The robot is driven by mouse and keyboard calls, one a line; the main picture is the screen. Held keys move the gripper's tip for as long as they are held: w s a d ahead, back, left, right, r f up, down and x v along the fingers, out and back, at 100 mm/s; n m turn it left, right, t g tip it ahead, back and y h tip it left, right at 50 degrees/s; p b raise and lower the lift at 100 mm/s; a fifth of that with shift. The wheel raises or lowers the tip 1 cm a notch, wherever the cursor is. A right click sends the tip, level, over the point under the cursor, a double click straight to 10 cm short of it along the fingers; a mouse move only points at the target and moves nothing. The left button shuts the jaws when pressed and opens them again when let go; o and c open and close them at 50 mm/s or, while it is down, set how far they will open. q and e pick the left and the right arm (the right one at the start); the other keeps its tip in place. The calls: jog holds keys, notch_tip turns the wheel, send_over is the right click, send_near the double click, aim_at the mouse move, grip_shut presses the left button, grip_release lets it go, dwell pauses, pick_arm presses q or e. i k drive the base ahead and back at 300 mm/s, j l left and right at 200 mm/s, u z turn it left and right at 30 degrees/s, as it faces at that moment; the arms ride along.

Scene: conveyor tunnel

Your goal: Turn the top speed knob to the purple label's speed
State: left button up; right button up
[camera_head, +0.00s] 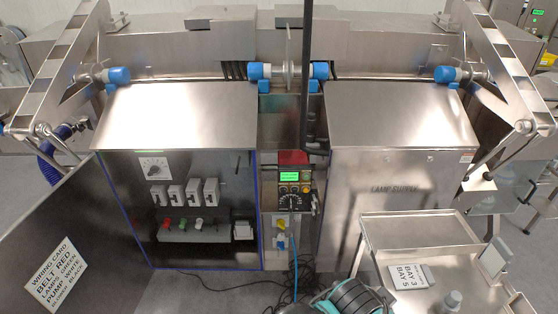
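A round knob on a white plate (154,168) sits at the top left inside the open left cabinet (204,218). Another dark dial with pale scale marks (315,203) is low on the right of the central control panel (292,186), below a lit green display (289,176). I cannot tell which of these is the speed knob, and their settings are too small to read. No clearly purple label is visible. Neither of my grippers is in view.
The left cabinet's open door bears a wiring card (57,274). Inside are several grey switches (178,195) and coloured plugs (181,224). A metal trolley (405,230) with a "BAY 3 BAY 5" card (410,277) stands front right. Cables (295,268) lie on the floor.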

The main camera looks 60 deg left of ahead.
aim_at(155, 170)
jog(key=u, duration=2.9)
